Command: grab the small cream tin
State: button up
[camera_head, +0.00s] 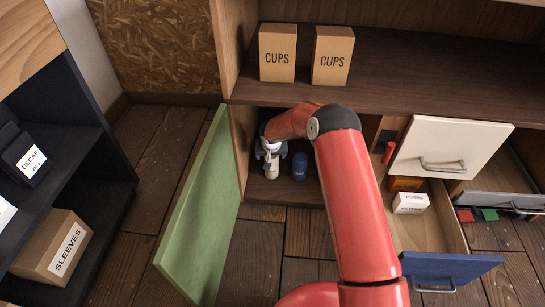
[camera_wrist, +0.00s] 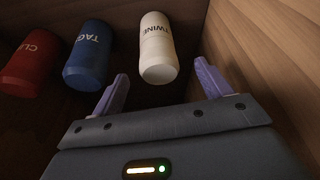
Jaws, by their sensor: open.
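The small cream tin (camera_wrist: 157,50), lettered TWINE, stands in the cabinet; in the head view its lower part (camera_head: 271,172) shows below my gripper (camera_head: 270,151). In the wrist view my gripper (camera_wrist: 161,72) is open, with its two purple fingers apart and the cream tin in the gap between them, towards and past the tips. I cannot tell whether either finger touches it. Nothing is held.
A blue tin (camera_wrist: 88,55) and a red tin (camera_wrist: 34,63) stand beside the cream one. A wooden side wall (camera_wrist: 270,60) is close on the other side. A green door (camera_head: 203,215) hangs open; a drawer (camera_head: 432,225) is pulled out to the right.

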jog(key=shift+w+a+f, duration=0.1)
jog(key=shift+w+f, duration=0.35)
jog(key=shift+w, duration=0.05)
jog(key=b+x, duration=0.1)
jog(key=x, duration=0.6)
jog(key=shift+d+f, duration=0.2)
jog(key=c, duration=1.1)
jog(key=shift+c, duration=0.6)
jog(key=shift+r, duration=0.15)
